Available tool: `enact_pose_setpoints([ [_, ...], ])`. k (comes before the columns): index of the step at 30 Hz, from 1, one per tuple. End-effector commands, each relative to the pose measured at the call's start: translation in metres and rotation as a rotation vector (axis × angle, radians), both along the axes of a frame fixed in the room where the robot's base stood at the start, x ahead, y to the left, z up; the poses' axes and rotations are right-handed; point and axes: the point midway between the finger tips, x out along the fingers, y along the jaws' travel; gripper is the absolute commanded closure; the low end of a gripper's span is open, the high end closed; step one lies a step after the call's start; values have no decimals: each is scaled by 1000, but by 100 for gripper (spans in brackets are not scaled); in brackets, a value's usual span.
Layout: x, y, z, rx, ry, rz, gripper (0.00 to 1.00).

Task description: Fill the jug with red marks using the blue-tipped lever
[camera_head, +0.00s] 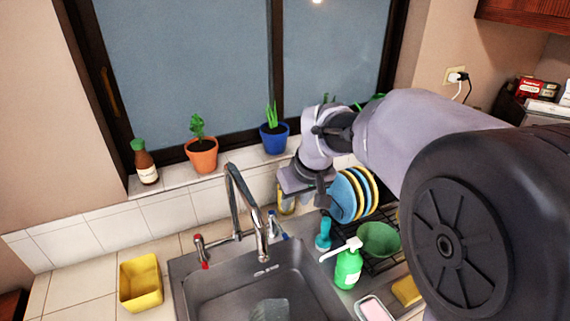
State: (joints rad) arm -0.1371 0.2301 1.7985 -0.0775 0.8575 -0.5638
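The chrome faucet (247,210) arches over the sink (215,287). The blue-tipped lever (284,235) stands to the right of the faucet. A red-tipped lever (202,252) stands to its left. A greyish, see-through vessel (270,310) is in the sink, cut off by the bottom edge; it may be the jug, but no red marks can be made out. My gripper (312,200) is above and to the right of the blue-tipped lever, near the dish rack. It appears apart from the lever. Its fingers are small and partly hidden, so their opening is unclear.
A yellow tub (141,282) stands left of the sink. On the right are a green soap bottle (348,268), a green bowl (378,239) and plates (345,197) in a rack. Potted plants (201,153) and a brown bottle (146,165) line the windowsill.

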Motion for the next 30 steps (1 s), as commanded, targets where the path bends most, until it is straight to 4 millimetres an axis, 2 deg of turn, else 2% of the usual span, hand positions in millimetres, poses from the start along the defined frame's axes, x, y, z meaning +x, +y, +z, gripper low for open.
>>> enact_pose_setpoints([
  [5,12,5,-28,-6,3,12,65],
  [12,37,16,-98,-5,3,12,65],
  [18,55,24,-143,-6,2,11,65],
  [24,63,27,-161,-4,-1,10,65],
  [30,64,27,-162,-4,-1,9,65],
])
